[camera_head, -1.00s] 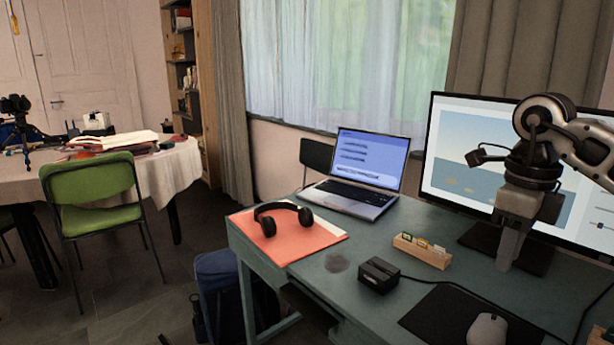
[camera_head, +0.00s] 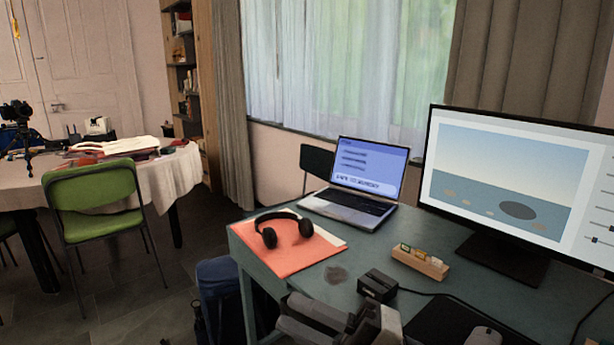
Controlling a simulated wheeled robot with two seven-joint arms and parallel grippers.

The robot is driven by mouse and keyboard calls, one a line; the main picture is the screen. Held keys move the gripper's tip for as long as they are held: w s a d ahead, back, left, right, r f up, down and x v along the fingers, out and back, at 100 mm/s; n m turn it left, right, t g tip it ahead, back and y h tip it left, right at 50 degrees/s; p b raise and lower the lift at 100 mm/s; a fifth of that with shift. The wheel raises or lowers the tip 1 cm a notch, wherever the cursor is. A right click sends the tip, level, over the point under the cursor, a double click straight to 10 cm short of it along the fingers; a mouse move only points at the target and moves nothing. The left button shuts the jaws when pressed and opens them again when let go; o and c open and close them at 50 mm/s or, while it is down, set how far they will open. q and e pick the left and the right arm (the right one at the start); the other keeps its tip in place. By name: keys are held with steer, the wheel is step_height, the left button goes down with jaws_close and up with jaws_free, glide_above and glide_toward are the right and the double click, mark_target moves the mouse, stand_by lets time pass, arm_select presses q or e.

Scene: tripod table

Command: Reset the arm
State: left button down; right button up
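My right gripper (camera_head: 298,312) shows at the bottom edge of the head view, in front of the desk. Its grey fingers point left and lie close together, and the bottom edge cuts off part of it. I cannot tell whether it is fully shut. I see nothing held in the part that shows. My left gripper is not in view.
The desk (camera_head: 345,240) carries a laptop (camera_head: 355,195), headphones (camera_head: 283,228) on an orange folder (camera_head: 290,258), a black box (camera_head: 377,285), a wooden card holder (camera_head: 420,262), a monitor (camera_head: 510,180) and a mouse (camera_head: 484,337).

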steer(key=d+f+m+t+h+p, duration=0.1)
steer(key=d+f+m+t+h, duration=0.4)
steer(key=m, duration=0.6)
steer(key=d+f+m+t+h+p, duration=0.1)
steer(key=d+f+m+t+h, duration=0.3)
steer(key=m+t+h, duration=0.55)
steer(key=s+d+f+m+g+h, duration=0.4)
steer(key=s+f+m+g, duration=0.5)
steer(key=f, duration=0.6)
steer(key=shift+s+d, duration=0.55)
steer(key=shift+s, duration=0.3)
steer(key=shift+m, duration=0.25)
